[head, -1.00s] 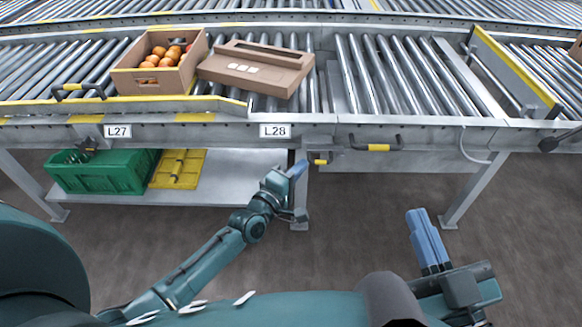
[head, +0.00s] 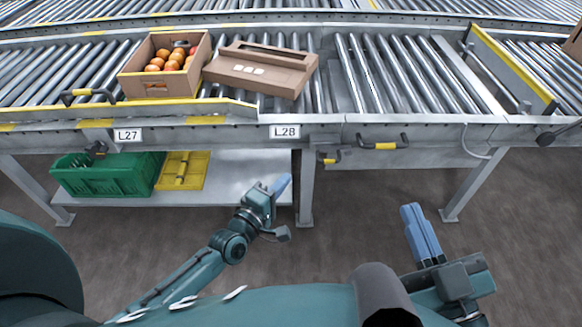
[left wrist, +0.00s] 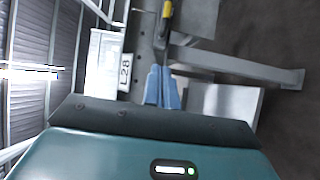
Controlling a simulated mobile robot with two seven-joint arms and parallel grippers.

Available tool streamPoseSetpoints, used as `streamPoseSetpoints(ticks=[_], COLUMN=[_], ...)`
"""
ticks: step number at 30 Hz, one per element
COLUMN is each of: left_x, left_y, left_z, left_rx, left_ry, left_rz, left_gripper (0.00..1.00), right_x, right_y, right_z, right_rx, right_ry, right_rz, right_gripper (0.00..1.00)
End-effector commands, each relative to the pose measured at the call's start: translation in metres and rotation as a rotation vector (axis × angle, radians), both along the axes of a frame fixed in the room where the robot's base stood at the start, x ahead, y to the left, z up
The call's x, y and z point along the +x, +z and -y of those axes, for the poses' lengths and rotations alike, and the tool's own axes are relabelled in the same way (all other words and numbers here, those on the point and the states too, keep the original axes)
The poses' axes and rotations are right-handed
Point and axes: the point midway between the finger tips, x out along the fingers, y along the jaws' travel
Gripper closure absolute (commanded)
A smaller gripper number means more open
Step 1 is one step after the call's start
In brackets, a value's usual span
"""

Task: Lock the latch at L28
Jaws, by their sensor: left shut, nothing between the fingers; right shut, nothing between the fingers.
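The L28 label (head: 285,132) is on the front rail of the conveyor. A small latch with a yellow grip and black parts (head: 329,158) hangs under the rail to the right of that label; its exact setting is too small to tell. My left gripper (head: 282,184) is shut and empty, below and left of the latch, apart from it. In the left wrist view its blue fingers (left wrist: 161,88) are together near the L28 label (left wrist: 125,72), with a yellow-gripped part (left wrist: 167,10) beyond. My right gripper (head: 412,216) is shut and empty over the floor at the right.
A black-and-yellow handle (head: 378,145) is on the rail right of the latch. A table leg (head: 306,190) stands below. A green crate (head: 108,176) and yellow crate (head: 183,171) sit on the lower shelf. Cardboard boxes (head: 262,70) rest on the rollers.

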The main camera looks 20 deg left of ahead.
Motion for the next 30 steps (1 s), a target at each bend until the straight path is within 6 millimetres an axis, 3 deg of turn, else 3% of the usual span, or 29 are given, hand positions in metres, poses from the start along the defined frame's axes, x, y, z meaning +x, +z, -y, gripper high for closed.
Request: streamPoseSetpoints(ticks=[3, 9, 26, 30], left_x=[-0.024, -0.045, -0.049, -0.049], left_y=[0.002, 0.002, 0.001, 0.006], left_z=[-0.008, -0.015, -0.016, -0.016], left_rx=[0.001, -0.001, -0.001, -0.001], left_ry=[-0.001, 0.000, 0.001, 0.001], left_rz=[-0.004, -0.001, 0.000, 0.001], left_gripper=[1.00, 1.00, 1.00, 1.00], right_x=[-0.001, -0.002, -0.001, 0.000], right_y=[-0.007, -0.012, -0.011, -0.003], right_z=[0.001, 0.004, 0.005, 0.003], right_rx=[-0.031, -0.046, -0.048, -0.040], right_ry=[-0.009, -0.023, -0.028, -0.026], right_rz=[-0.021, -0.029, -0.027, -0.021], right_gripper=[1.00, 1.00, 1.00, 1.00])
